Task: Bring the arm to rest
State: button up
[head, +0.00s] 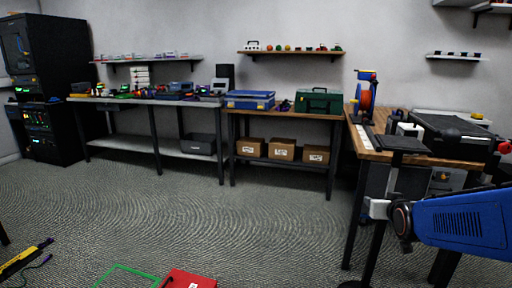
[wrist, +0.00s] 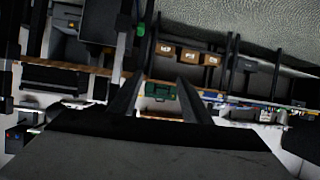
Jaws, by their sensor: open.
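My blue arm (head: 460,222) reaches in from the right edge of the head view, in front of the right workbench. Its pale wrist joint (head: 378,208) is at the left end of the blue link. My gripper (wrist: 161,78) shows in the wrist view as two dark fingers spread apart with nothing between them. The wrist view is upside down and looks across the room toward the back bench. I cannot make out the fingers clearly in the head view.
The right workbench (head: 372,151) carries a cable reel (head: 367,98) and a black case (head: 452,135). The back bench holds a green toolbox (head: 319,101) and a blue case (head: 250,100). A red box (head: 188,279) and a green frame (head: 126,268) lie on the floor. The middle floor is clear.

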jog(key=s+a+f+n+g+y, duration=0.1)
jog(key=s+a+g, duration=0.3)
jog(key=s, duration=1)
jog(key=s+a+f+g+y, duration=0.1)
jog(key=s+a+f+g, duration=0.2)
jog(key=s, duration=1.2)
jog(key=a+g, duration=0.1)
jog(key=a, duration=0.2)
jog(key=shift+s+f+n+y, duration=0.2)
jog(key=shift+n+y, duration=0.1)
jog(key=shift+n, duration=0.1)
dwell(0.6)
